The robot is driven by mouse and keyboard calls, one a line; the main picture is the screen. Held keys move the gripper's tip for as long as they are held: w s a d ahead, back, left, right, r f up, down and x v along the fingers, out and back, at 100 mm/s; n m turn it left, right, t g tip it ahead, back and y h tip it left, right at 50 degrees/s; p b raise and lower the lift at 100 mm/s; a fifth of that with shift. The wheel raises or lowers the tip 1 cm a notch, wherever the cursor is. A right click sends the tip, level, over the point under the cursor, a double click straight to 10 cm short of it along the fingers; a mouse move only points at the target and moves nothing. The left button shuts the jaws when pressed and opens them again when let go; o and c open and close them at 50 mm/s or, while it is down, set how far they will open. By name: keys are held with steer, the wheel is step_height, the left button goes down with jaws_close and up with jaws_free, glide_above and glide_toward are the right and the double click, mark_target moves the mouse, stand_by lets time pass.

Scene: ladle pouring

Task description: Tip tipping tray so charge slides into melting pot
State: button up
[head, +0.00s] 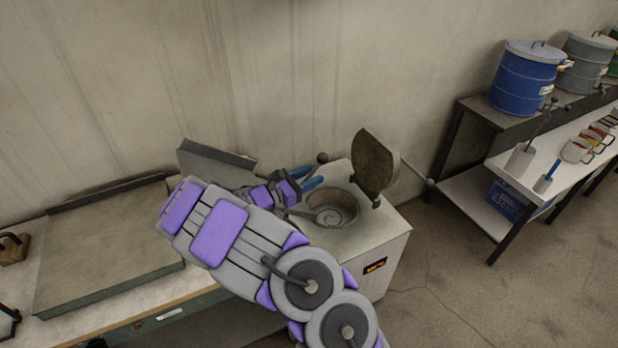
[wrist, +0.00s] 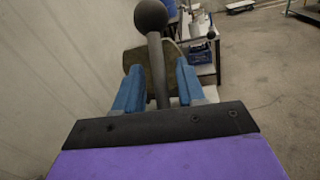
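The melting pot (head: 348,207) is a round opening in the top of a pale box-shaped furnace (head: 385,240). A grey spiral shape shows inside it. Its thick lid (head: 375,160) stands up at the back. A grey, tilted plate that looks like the tipping tray (head: 216,160) is behind my arm, partly hidden. I cannot make out any charge. My gripper (head: 310,178), with blue fingers, is left of the pot opening. In the wrist view my gripper (wrist: 160,85) is open around a dark ball-ended rod (wrist: 157,60), with small gaps either side. What the rod joins is hidden.
A bench with a flat plate (head: 110,245) extends left. A wall stands close behind. At right, a shelf holds a blue drum (head: 525,78) and a lower table holds several ladles or cups (head: 578,150). The floor (head: 450,270) right of the furnace is clear.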

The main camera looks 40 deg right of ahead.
steer(key=shift+c, duration=0.4)
jaws_close()
